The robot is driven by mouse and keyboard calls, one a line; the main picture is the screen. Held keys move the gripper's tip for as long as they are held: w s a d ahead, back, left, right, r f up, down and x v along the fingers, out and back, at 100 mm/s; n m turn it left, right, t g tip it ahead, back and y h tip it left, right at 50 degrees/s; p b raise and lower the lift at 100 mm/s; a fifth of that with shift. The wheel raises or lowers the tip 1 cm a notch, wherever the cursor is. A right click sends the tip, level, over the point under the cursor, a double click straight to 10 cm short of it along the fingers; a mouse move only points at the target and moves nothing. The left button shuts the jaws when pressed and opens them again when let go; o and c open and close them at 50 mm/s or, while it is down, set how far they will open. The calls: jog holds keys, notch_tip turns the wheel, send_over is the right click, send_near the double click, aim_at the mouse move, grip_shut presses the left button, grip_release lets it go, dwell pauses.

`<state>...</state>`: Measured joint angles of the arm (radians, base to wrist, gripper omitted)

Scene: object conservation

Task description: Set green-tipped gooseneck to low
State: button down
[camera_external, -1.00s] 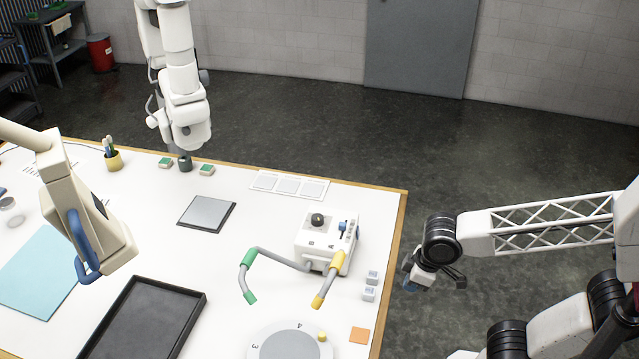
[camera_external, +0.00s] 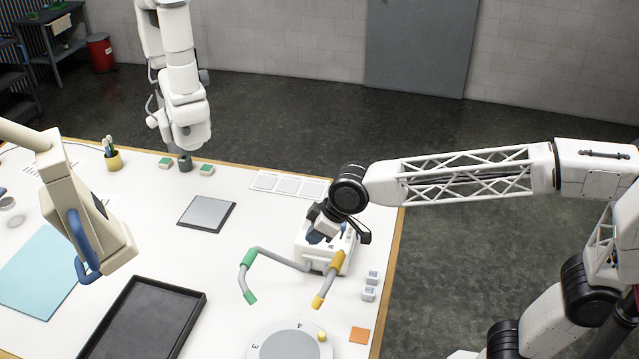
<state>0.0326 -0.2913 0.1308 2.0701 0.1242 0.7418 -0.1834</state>
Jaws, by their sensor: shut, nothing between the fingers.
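The white box (camera_external: 318,257) stands on the table's right part, with two grey gooseneck arms coming from it. The green-tipped gooseneck (camera_external: 282,258) reaches left from the box, bends at a green elbow (camera_external: 248,257) and slopes down to a green tip (camera_external: 250,298). The yellow-tipped gooseneck (camera_external: 328,281) has a yellow elbow and slopes down to a yellow tip at the box's front right. My gripper (camera_external: 318,237) is shut and empty over the box's top. It hides the dark knob and blue part there; contact cannot be told.
A dark tray (camera_external: 199,304), a round numbered dial (camera_external: 290,342), an orange square (camera_external: 359,335) and small white blocks (camera_external: 370,285) lie nearby. A grey plate (camera_external: 206,213) lies left of the box. Another white arm (camera_external: 184,100) stands at the back.

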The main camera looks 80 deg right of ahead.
aim_at(250, 256)
jog(key=w+r, duration=0.2)
jog(key=w, duration=0.6)
jog(key=shift+w+d+r+t, duration=0.15)
jog(key=shift+w+d+t, duration=0.05)
jog(key=shift+w+t, duration=0.2)
jog(key=x, duration=1.4)
jog(key=shift+s+a, duration=0.1)
dwell(0.3)
